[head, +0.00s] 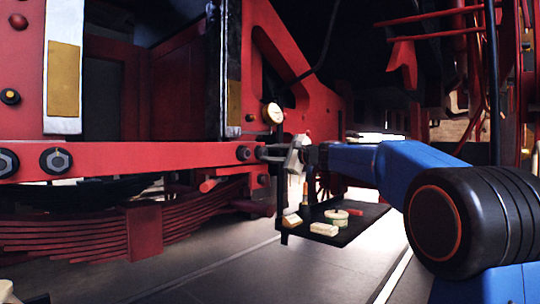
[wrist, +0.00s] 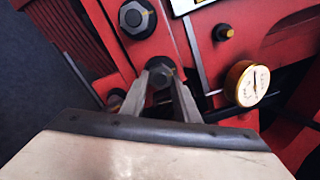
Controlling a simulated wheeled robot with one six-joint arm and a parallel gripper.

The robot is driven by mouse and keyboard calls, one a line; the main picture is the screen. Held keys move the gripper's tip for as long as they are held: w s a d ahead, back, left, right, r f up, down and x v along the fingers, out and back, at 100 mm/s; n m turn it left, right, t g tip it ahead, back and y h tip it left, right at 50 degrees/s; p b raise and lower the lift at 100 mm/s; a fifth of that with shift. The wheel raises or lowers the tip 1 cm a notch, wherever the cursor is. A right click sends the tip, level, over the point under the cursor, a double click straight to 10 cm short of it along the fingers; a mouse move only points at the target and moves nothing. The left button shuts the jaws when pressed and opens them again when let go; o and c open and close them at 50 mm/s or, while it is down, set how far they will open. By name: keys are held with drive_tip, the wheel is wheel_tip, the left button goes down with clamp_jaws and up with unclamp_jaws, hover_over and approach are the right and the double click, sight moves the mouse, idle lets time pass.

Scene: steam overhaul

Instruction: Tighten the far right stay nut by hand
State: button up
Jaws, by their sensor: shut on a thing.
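The far right stay nut (wrist: 160,75) is a dark hex nut on the red beam, in the middle of the wrist view. My gripper (wrist: 160,88) has a grey finger on each side of it and is shut on it. In the head view my gripper (head: 262,152) reaches the right end of the red beam, and the fingers hide most of the nut there. Another dark nut (wrist: 137,18) sits on the beam just beyond it in the wrist view. Whether the held nut is seated tight cannot be seen.
A round brass-rimmed gauge (head: 273,113) is close above my gripper; it also shows in the wrist view (wrist: 247,83). A dark tray (head: 345,232) with small items hangs below my arm. Leaf springs (head: 80,235) lie under the beam. The floor is clear.

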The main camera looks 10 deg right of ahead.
drive_tip(key=o, duration=1)
drive_tip(key=shift+f, duration=0.1)
drive_tip(key=shift+o, duration=0.2)
drive_tip(key=v, duration=1.7)
drive_tip(key=shift+s+d, duration=0.15)
drive_tip(key=s+a+f+n+g+h, duration=0.25)
drive_tip(key=s+a+f+n, duration=0.2)
drive_tip(key=s+f, duration=0.5)
drive_tip(key=s+a+f+n+g+h, duration=0.1)
drive_tip(key=s+a+f+n+g, duration=0.25)
drive_tip(key=s+a+f, duration=0.45)
drive_tip(key=s+d+f+n+g+h, duration=0.2)
drive_tip(key=s+d+f+n+h, duration=0.1)
drive_tip(key=s+f, duration=0.9)
drive_tip(key=s+d+f+n+g+h, duration=0.1)
drive_tip(key=s+d+f+n+h, duration=0.3)
drive_tip(key=s+f, duration=0.8)
wheel_tip(320, 180, down, 3)
drive_tip(key=shift+s+d+f+n+g, duration=0.2)
drive_tip(key=shift+d+n+g, duration=0.2)
drive_tip(key=shift+d+n, duration=0.45)
